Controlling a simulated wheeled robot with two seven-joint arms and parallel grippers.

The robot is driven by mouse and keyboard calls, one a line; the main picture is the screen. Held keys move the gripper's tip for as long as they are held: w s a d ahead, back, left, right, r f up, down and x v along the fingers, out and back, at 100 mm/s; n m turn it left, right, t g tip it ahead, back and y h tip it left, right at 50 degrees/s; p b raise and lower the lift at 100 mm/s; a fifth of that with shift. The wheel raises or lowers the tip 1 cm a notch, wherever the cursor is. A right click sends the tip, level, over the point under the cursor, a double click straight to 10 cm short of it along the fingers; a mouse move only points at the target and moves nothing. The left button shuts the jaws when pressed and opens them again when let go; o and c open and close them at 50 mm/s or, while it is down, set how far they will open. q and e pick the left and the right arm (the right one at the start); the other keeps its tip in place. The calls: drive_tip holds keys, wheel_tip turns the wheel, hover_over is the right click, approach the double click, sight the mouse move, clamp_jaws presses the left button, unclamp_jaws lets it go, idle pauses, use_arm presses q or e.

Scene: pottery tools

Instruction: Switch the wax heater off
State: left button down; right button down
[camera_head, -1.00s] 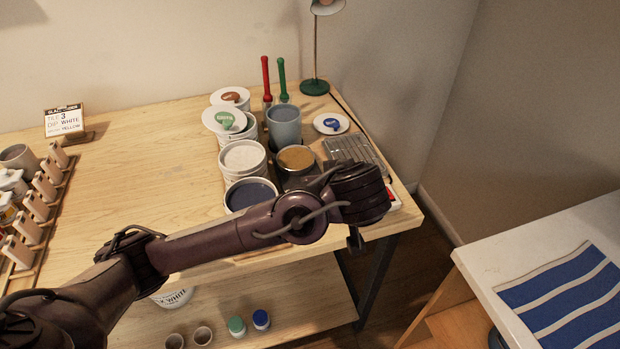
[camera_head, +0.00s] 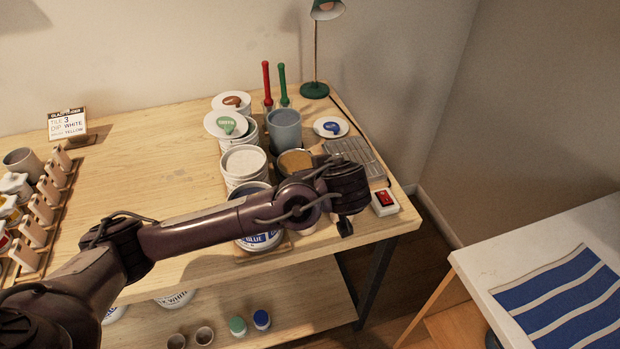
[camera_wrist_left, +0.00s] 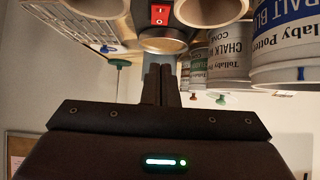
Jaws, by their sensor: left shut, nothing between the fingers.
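The wax heater (camera_head: 296,160) looks like a metal pot of brown wax near the table's right end; my left arm hides its front in the head view. The left wrist view is upside down. It shows the pot's rim (camera_wrist_left: 163,46) and a red rocker switch (camera_wrist_left: 160,14) on a grey metal face beside it; I cannot read its setting. My left gripper (camera_head: 345,228) is shut and empty, near the table's front edge, in front of the pots. Its fingers (camera_wrist_left: 162,70) show in the wrist view, apart from the switch as far as I can tell. My right gripper is not in view.
A white box with another red switch (camera_head: 385,199) sits at the right front corner, by a wire rack (camera_head: 353,156). A blue-labelled tub (camera_head: 260,241) and a white tub (camera_head: 243,162) stand left of the heater. The table's middle (camera_head: 150,165) is clear.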

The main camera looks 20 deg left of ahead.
use_arm(q)
drive_tip(key=p+x, duration=0.1)
drive_tip(key=x, duration=0.2)
drive_tip(key=shift+w+a+f, duration=0.1)
drive_tip(key=shift+w+a, duration=0.15)
drive_tip(key=shift+a, duration=0.05)
drive_tip(key=f, duration=0.2)
drive_tip(key=f+p, duration=0.1)
drive_tip(key=shift+w+f, duration=0.2)
drive_tip(key=shift+w, duration=0.05)
drive_tip(key=shift+a+f, duration=0.1)
drive_tip(key=shift+f, duration=0.4)
drive_tip(key=shift+p, duration=0.45)
drive_tip(key=shift+w+f, duration=0.1)
drive_tip(key=shift+w, duration=0.1)
drive_tip(key=shift+w+a+r, duration=0.25)
drive_tip(key=shift+w+a, duration=0.15)
drive_tip(key=shift+w, duration=0.15)
